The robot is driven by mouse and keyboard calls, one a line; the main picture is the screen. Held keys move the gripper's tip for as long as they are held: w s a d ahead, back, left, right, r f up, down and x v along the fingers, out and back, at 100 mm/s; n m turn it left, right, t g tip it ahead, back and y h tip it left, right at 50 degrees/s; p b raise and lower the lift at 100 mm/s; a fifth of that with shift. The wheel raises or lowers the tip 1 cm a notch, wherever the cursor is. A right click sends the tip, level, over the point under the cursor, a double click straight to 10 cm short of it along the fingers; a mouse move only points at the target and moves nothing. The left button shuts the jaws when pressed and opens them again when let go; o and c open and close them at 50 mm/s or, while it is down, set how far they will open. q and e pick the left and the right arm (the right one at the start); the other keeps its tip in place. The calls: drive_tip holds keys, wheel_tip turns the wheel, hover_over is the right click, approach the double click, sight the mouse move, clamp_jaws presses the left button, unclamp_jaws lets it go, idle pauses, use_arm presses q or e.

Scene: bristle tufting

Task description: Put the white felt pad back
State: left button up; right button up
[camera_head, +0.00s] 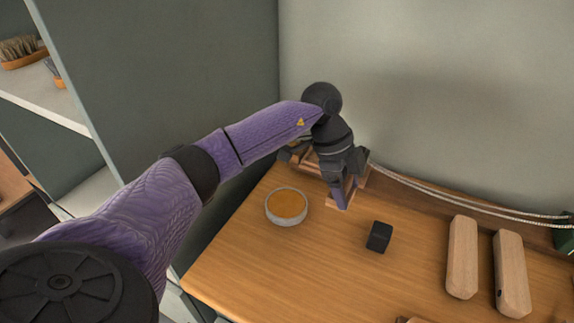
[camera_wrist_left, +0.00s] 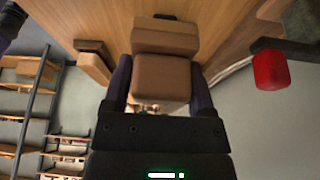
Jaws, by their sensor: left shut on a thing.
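My left gripper (camera_head: 342,195) is at the back of the wooden table, by the wall, pointing down among small wooden pieces. In the left wrist view its two purple fingers (camera_wrist_left: 159,85) are shut on a brown, block-like thing (camera_wrist_left: 162,78). Another wooden block (camera_wrist_left: 166,38) lies directly beyond it and seems to touch it. I cannot make out a white felt pad for sure in either view; the held thing looks brown, not white. My right gripper is not in view.
A round bowl with orange contents (camera_head: 286,206) and a black cube (camera_head: 379,237) stand near the gripper. Two pale wooden blocks (camera_head: 462,257) (camera_head: 511,273) lie to the right. Whitish cords (camera_head: 450,203) run along the wall. A red object (camera_wrist_left: 270,70) shows in the wrist view. The front-left tabletop is clear.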

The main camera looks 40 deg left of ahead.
use_arm(q)
drive_tip(key=shift+w+a+f, duration=0.15)
drive_tip(key=shift+w+a, duration=0.1)
drive_tip(key=shift+a, duration=0.2)
drive_tip(key=shift+a+f+n+b, duration=0.15)
drive_tip(key=shift+f+n+b, duration=0.05)
drive_tip(key=shift+n+b, duration=0.15)
wheel_tip(320, 180, down, 9)
drive_tip(key=b, duration=0.4)
drive_tip(key=shift+f, duration=0.25)
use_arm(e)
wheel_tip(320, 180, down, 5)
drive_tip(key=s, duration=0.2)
use_arm(q)
drive_tip(key=shift+r, duration=0.2)
drive_tip(key=o, duration=1)
drive_tip(key=shift+f, duration=0.1)
drive_tip(key=p+v, duration=0.5)
drive_tip(key=v, duration=0.7)
drive_tip(key=shift+s, duration=0.15)
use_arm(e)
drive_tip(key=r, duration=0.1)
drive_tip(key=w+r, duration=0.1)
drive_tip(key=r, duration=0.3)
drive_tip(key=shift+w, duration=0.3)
